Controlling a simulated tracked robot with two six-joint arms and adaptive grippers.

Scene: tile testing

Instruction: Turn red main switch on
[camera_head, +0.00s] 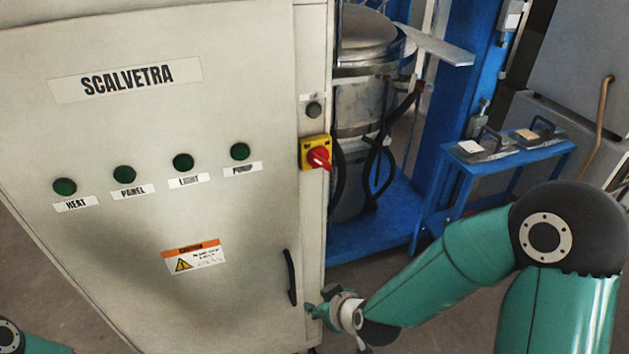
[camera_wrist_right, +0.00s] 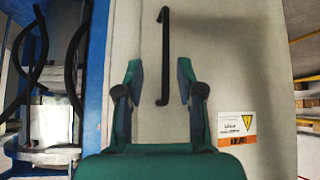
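The red main switch (camera_head: 319,157) is a red rotary knob on a yellow square plate, on the narrow right side face of the grey cabinet (camera_head: 180,300). The knob has a pale mark pointing down-right. My right gripper (camera_head: 312,309) is low beside the cabinet's right edge, well below the switch and close to the black door handle. In the right wrist view the gripper (camera_wrist_right: 160,76) is open and empty, its two fingers apart before the cabinet face. The switch does not show in that view. My left gripper is out of view; only a bit of the left arm shows at bottom left.
A black door handle (camera_head: 291,278) stands out from the cabinet front; it also shows in the right wrist view (camera_wrist_right: 164,55). Several green lamps (camera_head: 183,162) line the front. A blue frame (camera_head: 440,120) with a metal tank stands behind.

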